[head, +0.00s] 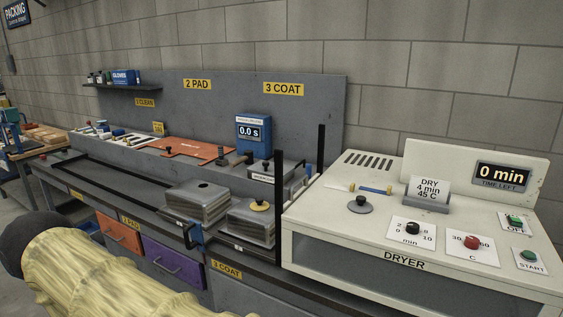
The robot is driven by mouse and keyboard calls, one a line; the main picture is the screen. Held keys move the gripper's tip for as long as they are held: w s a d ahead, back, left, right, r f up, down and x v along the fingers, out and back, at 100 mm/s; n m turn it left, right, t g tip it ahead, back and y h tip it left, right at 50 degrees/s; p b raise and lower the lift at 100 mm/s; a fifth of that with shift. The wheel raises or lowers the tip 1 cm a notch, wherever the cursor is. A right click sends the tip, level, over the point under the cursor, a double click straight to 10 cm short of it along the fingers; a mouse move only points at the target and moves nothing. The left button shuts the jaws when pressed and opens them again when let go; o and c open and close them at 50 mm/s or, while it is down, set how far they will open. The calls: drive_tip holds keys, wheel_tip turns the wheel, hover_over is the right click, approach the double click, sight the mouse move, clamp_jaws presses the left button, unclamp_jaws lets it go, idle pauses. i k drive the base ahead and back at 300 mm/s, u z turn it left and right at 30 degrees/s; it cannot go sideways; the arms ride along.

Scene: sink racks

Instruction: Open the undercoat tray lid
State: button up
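A lidded metal tray with a yellow knob (250,222) stands on the bench at the 3 COAT station, left of the dryer; its lid looks closed. Behind it is another low grey tray with a black knob on its lid and a small white label (262,180) too small to read. Its lid also looks closed. To the left is a flat-topped metal box (197,203) with a small dark hole in its top. I cannot tell which of these is the undercoat tray. My gripper is not in this view.
Dark upright posts (279,205) and rails border the trays. A blue timer (253,134) reads 0.0 s. A large yellowish ridged shape crosses the lower left.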

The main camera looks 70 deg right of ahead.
sight(266, 167)
drive_tip(key=z, duration=1.35)
